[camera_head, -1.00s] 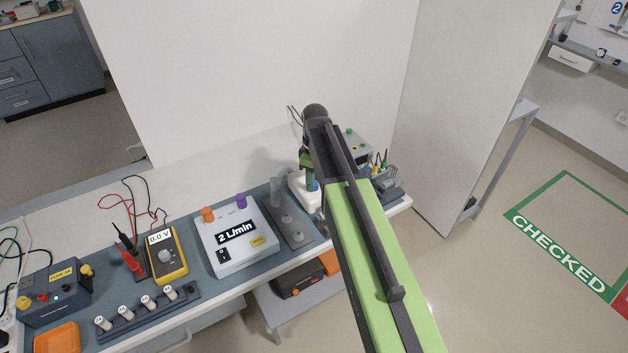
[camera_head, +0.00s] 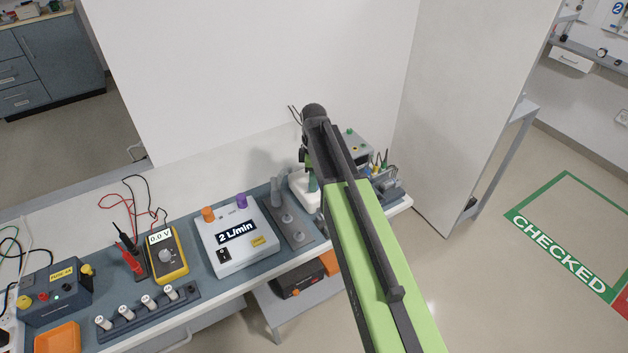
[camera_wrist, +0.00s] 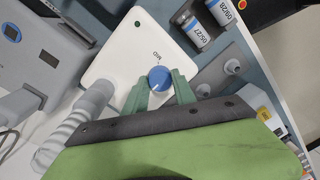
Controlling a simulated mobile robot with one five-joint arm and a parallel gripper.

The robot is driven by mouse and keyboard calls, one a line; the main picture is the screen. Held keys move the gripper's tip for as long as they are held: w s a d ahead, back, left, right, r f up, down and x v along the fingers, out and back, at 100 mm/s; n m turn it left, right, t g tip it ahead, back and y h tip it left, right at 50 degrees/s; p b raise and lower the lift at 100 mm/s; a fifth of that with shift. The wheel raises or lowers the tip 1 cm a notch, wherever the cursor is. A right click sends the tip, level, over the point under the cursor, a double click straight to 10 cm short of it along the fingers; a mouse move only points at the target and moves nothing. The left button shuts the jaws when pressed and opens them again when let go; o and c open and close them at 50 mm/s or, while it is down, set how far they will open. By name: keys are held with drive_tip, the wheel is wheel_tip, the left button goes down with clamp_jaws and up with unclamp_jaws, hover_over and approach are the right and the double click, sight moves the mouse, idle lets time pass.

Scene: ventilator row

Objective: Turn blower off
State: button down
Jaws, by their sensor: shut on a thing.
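The blower is a white box (camera_wrist: 118,54) with a blue knob (camera_wrist: 160,77), a dark green dot (camera_wrist: 137,23) and small lettering that appears to read MID. In the wrist view, the two green fingers of my gripper (camera_wrist: 161,84) are on either side of the knob and shut on it. A white line on the knob points to the lower left. A pale corrugated hose (camera_wrist: 72,128) runs beside the left finger. In the head view, the blower (camera_head: 302,193) is mostly hidden behind my arm, and the knob cannot be seen.
A grey device (camera_wrist: 40,60) stands close left of the blower in the wrist view. Labelled vials (camera_wrist: 194,32) are close on the right. In the head view, a white 2 L/min meter (camera_head: 238,245) and a yellow multimeter (camera_head: 166,256) stand left. A wall rises behind the bench.

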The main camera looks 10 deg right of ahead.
drive_tip(key=c, duration=1)
unclamp_jaws()
drive_tip(key=shift+c, duration=0.2)
wheel_tip(320, 180, up, 17)
drive_tip(key=p, duration=1.7)
drive_tip(key=shift+w+r, duration=0.2)
drive_tip(key=shift+w, duration=0.2)
drive_tip(key=shift+d, duration=0.1)
